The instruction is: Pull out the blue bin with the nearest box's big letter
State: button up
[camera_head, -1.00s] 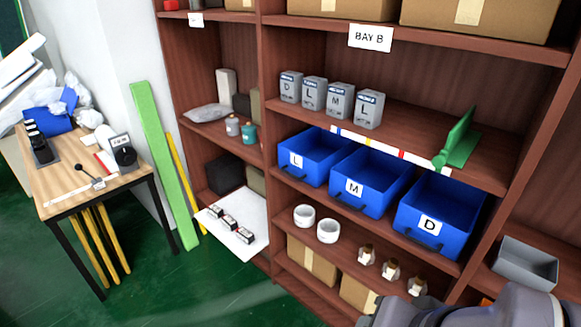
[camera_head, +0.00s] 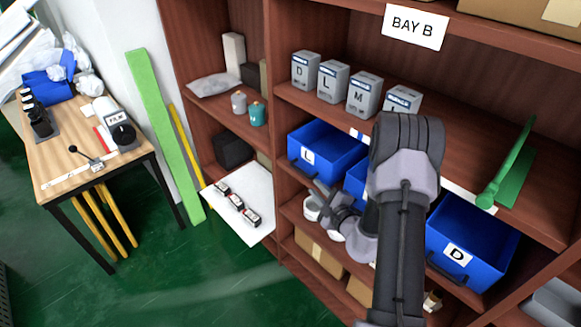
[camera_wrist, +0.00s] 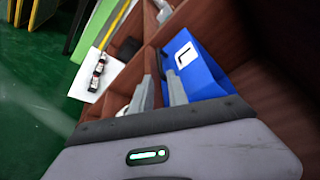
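Several grey boxes lettered D, L, M and L stand in a row on the shelf. The nearest, rightmost box (camera_head: 402,98) shows the top of its L; my arm hides its lower part. Below are the blue L bin (camera_head: 333,144), the blue M bin (camera_head: 355,180), mostly behind my arm, and the blue D bin (camera_head: 475,236). My gripper (camera_head: 326,194) is open, just in front of and below the L bin. In the wrist view its fingers (camera_wrist: 160,84) are apart beside the L bin (camera_wrist: 199,72), with nothing seen between them.
A white board (camera_head: 246,200) with small boxes juts out at the left. The floor there is clear.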

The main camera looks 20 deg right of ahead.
aim_at(302, 173)
jog(key=b+x, duration=0.2)
jog(key=x, duration=1.1)
jog(key=shift+a+f, duration=0.1)
grip_shut()
dwell(0.8)
